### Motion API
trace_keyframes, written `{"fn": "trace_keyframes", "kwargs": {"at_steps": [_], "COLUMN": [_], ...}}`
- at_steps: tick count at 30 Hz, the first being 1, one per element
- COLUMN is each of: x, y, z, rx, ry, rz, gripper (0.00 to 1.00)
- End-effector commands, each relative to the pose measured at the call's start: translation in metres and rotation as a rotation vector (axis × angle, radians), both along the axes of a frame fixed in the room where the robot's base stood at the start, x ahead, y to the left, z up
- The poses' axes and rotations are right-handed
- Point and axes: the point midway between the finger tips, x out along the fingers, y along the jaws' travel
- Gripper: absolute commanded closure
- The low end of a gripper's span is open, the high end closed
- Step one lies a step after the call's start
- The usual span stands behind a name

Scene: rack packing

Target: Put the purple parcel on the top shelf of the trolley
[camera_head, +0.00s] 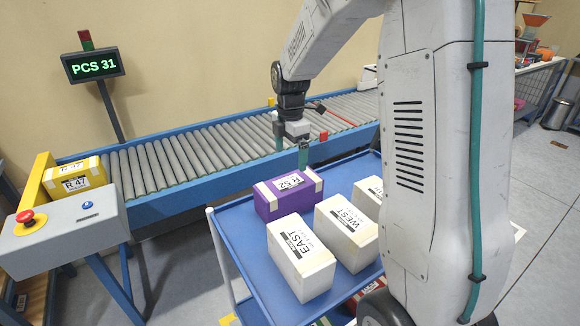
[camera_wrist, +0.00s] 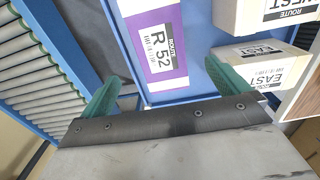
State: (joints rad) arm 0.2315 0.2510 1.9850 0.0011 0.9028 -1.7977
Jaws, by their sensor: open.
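The purple parcel (camera_head: 287,196) has cream end bands and a label reading R 52. It rests on the blue top shelf of the trolley (camera_head: 236,232), toward the back near the conveyor, and looks flat. The wrist view also shows the parcel (camera_wrist: 173,77) just beyond the fingers, with the label facing up. My gripper (camera_head: 291,146) is open and empty, with teal fingers spread above the back edge of the parcel. In the wrist view my gripper (camera_wrist: 168,92) has its two fingers wide apart, nothing between them.
White boxes marked EAST (camera_head: 301,262) and WEST (camera_head: 346,236) stand beside the parcel, with another white box (camera_head: 368,194) partly hidden by my arm. A roller conveyor (camera_head: 190,155) runs behind, carrying a yellow box (camera_head: 75,178). The shelf's left side is bare.

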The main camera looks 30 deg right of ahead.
Motion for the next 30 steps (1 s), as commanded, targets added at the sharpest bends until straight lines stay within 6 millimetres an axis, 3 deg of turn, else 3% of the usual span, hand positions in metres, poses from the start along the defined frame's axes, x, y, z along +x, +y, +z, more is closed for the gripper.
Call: {"fn": "trace_keyframes", "kwargs": {"at_steps": [5,8,11,18,24,30], "x": [-0.005,-0.021,-0.052,-0.154,-0.239,-0.295], "y": [0.003,0.014,0.033,0.077,0.102,0.114], "z": [0.017,0.036,0.063,0.112,0.123,0.116], "rx": [-0.001,-0.002,-0.001,0.018,0.049,0.079], "ry": [-0.004,-0.013,-0.028,-0.063,-0.084,-0.091], "rz": [-0.023,-0.111,-0.271,-0.759,-1.162,-1.454], "gripper": [0.0,0.0,0.0,0.0,0.0,0.0]}}
